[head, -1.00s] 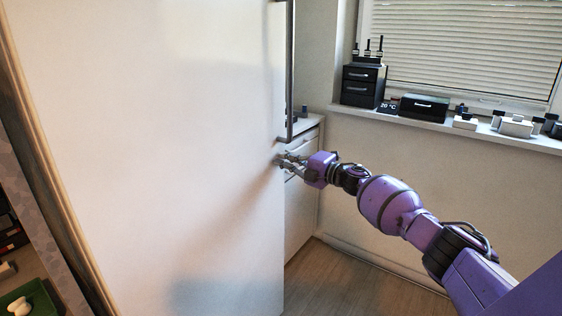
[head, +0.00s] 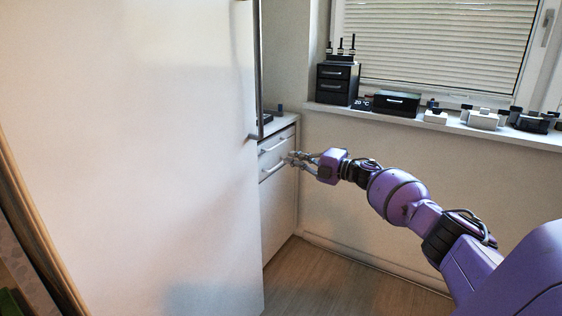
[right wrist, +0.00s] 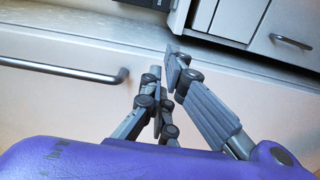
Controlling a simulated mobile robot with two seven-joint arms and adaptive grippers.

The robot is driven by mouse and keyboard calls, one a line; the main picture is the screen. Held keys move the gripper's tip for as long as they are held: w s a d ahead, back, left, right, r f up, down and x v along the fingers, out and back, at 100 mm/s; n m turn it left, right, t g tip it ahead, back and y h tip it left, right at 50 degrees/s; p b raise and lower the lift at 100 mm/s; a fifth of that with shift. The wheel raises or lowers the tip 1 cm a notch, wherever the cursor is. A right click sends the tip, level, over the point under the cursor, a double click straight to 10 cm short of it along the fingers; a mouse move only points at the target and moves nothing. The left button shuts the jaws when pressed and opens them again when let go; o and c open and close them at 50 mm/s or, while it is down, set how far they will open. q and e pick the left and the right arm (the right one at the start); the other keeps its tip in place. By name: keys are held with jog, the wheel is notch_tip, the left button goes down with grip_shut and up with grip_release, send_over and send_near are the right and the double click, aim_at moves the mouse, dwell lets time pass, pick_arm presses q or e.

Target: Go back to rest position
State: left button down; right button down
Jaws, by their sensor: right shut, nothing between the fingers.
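My right arm comes in from the lower right in the head view, purple with grey fingers. Its right gripper (head: 292,161) is shut and empty, just right of the edge of a large white door (head: 130,150). In the head view it overlaps the front of a white drawer cabinet (head: 279,215), and I cannot tell whether it touches it. In the right wrist view the fingertips (right wrist: 166,74) are close together with nothing held, near a bar handle (right wrist: 75,70). My left gripper is not in view.
The white door, with a tall vertical handle (head: 258,75), fills the left side. A window sill (head: 400,121) at the back right carries black drawer boxes (head: 337,86) and several small items. The wooden floor (head: 335,282) below my right arm is clear.

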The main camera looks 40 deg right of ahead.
jog(key=shift+s+d+r, duration=0.1)
jog(key=shift+s+d, duration=0.35)
jog(key=shift+d, duration=0.25)
